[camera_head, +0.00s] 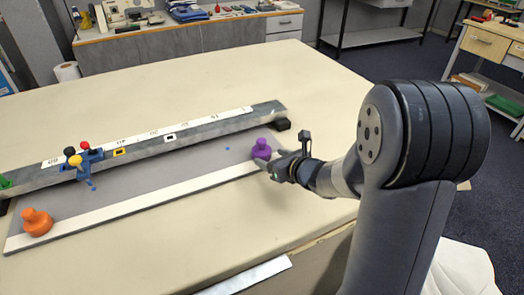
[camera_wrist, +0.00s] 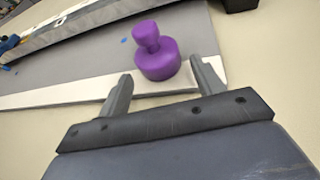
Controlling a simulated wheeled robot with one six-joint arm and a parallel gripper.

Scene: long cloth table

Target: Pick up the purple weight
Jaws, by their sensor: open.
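The purple weight (camera_head: 262,149) stands upright near the right end of the grey board with the white strip on the table. In the wrist view the purple weight (camera_wrist: 157,55) has a wide round base and a narrower knob on top. My gripper (camera_head: 268,162) is right beside it, on the near right side. In the wrist view my gripper (camera_wrist: 158,80) is open, its two fingers apart, with the weight just beyond and between the fingertips. I cannot tell whether a finger touches it.
An orange weight (camera_head: 37,222) stands at the board's left end. A long grey rail (camera_head: 215,121) with a white scale runs behind the board. A blue holder (camera_head: 86,160) with red, black and yellow knobs sits at its left. The cream table (camera_head: 320,100) is clear behind the rail.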

